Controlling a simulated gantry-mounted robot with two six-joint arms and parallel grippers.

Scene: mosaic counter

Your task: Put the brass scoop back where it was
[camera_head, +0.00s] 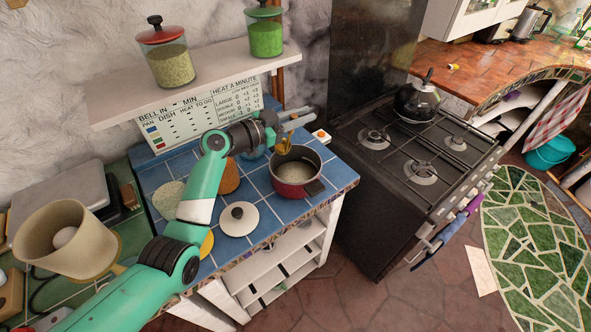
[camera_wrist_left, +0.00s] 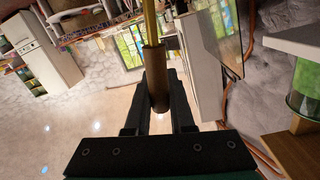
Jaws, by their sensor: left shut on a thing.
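My left gripper (camera_head: 288,122) is above the back edge of the red pot, shut on the brass scoop (camera_head: 284,146). The scoop hangs over the pot, and its lower end looks close to the pot's rim; I cannot tell whether it touches. The red pot (camera_head: 290,190) stands open on the blue tiled counter (camera_head: 262,189) with something pale inside. My right gripper is not in view.
A white lid (camera_head: 238,218) lies on the counter left of the pot. A shelf (camera_head: 210,82) above carries a red-lidded jar (camera_head: 167,60) and a green jar (camera_head: 265,34). The black stove (camera_head: 410,165) with a kettle (camera_head: 420,100) stands right.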

